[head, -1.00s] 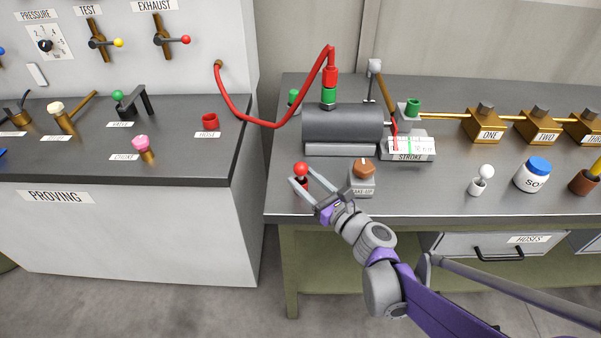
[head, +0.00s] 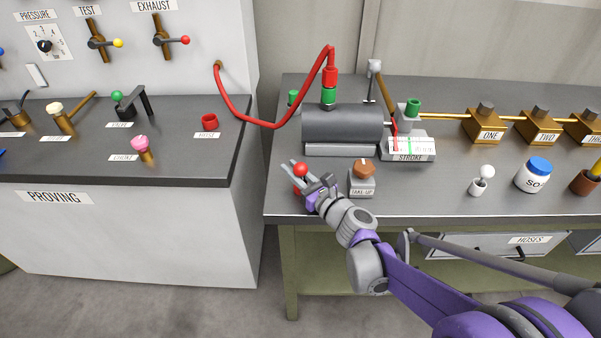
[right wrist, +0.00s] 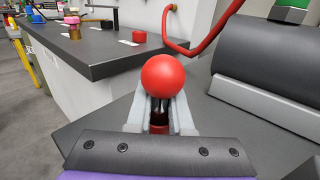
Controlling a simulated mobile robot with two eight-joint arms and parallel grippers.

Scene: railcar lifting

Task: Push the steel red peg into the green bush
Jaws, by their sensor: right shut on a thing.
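The steel peg with a red ball head (head: 300,169) stands upright at the front left of the bench, its foot in a small red holder. My right gripper (head: 298,176) is shut on it just below the ball. In the right wrist view the ball (right wrist: 165,76) sits above the two pale fingers (right wrist: 160,112), with the steel shaft between them. One green bush-like ring (head: 413,107) stands on a grey block at the back of the bench. Another green piece (head: 293,97) shows partly behind the dark cylinder. My left gripper is not in view.
The dark cylinder (head: 343,125) with a red hose (head: 250,118) lies behind my gripper. The TAKE-UP knob (head: 362,172) is close on its right. A STROKE gauge (head: 409,147) and a hammer-like tool (head: 376,68) are farther back. The bench has bare room right of the knob.

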